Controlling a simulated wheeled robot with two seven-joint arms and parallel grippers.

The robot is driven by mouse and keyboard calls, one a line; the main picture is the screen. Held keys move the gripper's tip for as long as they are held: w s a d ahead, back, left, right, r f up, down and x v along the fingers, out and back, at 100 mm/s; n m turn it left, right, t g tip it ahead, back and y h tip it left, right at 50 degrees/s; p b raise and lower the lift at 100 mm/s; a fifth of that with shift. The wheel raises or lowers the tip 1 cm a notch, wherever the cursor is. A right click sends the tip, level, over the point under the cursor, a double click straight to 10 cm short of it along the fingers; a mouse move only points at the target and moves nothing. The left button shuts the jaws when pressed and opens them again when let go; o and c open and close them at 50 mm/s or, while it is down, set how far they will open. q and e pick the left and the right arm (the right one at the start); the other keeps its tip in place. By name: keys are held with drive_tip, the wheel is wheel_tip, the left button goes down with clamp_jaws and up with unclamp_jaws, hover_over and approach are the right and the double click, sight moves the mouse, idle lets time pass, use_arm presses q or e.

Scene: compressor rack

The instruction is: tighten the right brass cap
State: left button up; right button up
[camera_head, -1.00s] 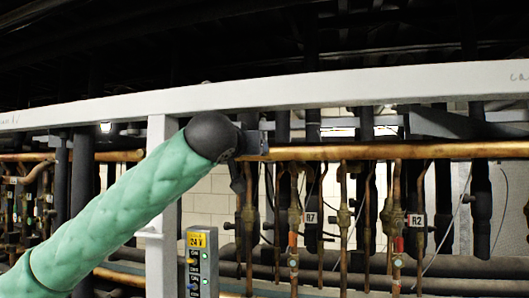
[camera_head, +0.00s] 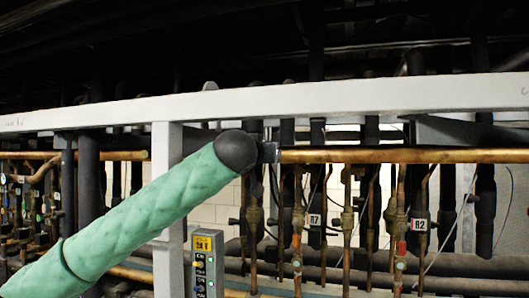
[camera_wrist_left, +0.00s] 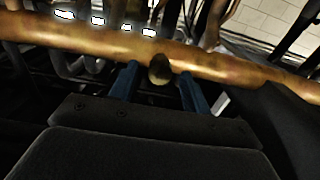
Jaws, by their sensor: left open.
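My left gripper (camera_wrist_left: 158,75) is open, with one blue finger on each side of the cap and a gap to each. I cannot tell how deep the cap sits between the fingers, or whether it is the right one. In the head view the copper pipe (camera_head: 400,156) runs level below a pale beam. My left gripper (camera_head: 268,150) is at its left end, mostly hidden behind the dark wrist; the cap does not show there. My right gripper is not in view.
The pale beam (camera_head: 350,98) crosses above the pipe, and a pale post (camera_head: 166,220) stands behind my left arm. A grey control box with a yellow label (camera_head: 206,243) stands below. Several thin pipes with valves (camera_head: 349,222) and tags hang below the copper pipe.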

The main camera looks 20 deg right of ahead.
use_arm(q)
drive_tip(key=c, duration=1)
